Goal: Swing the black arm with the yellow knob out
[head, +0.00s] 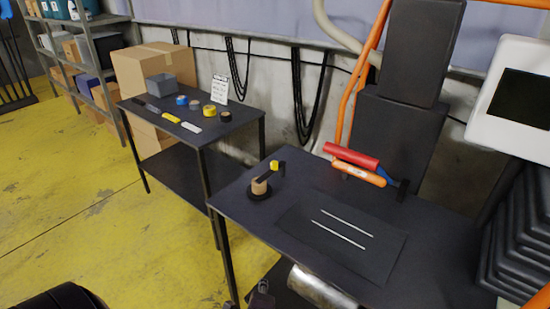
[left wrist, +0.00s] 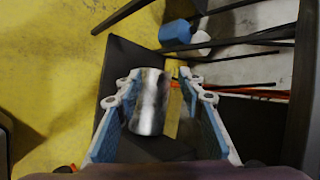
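The black arm (head: 265,178) is on a small stand with a tan cylinder (head: 260,187) and a round black base, at the left of the near dark table. Its yellow knob (head: 274,165) is on top, toward the back. In the left wrist view my left gripper (left wrist: 158,80) is open, its two blue-lined fingers apart. A silver cylinder (left wrist: 150,103) shows between them; I cannot tell how far below it is. The black arm is not seen in that view. My right gripper is in neither view.
The near table (head: 400,285) also holds two thin metal rods (head: 340,228), a red roller (head: 350,155) and an orange-handled tool (head: 358,173). The silver cylinder (head: 318,288) shows below its front edge. A second table (head: 235,135) with tapes stands left. Yellow floor (head: 90,210) is open.

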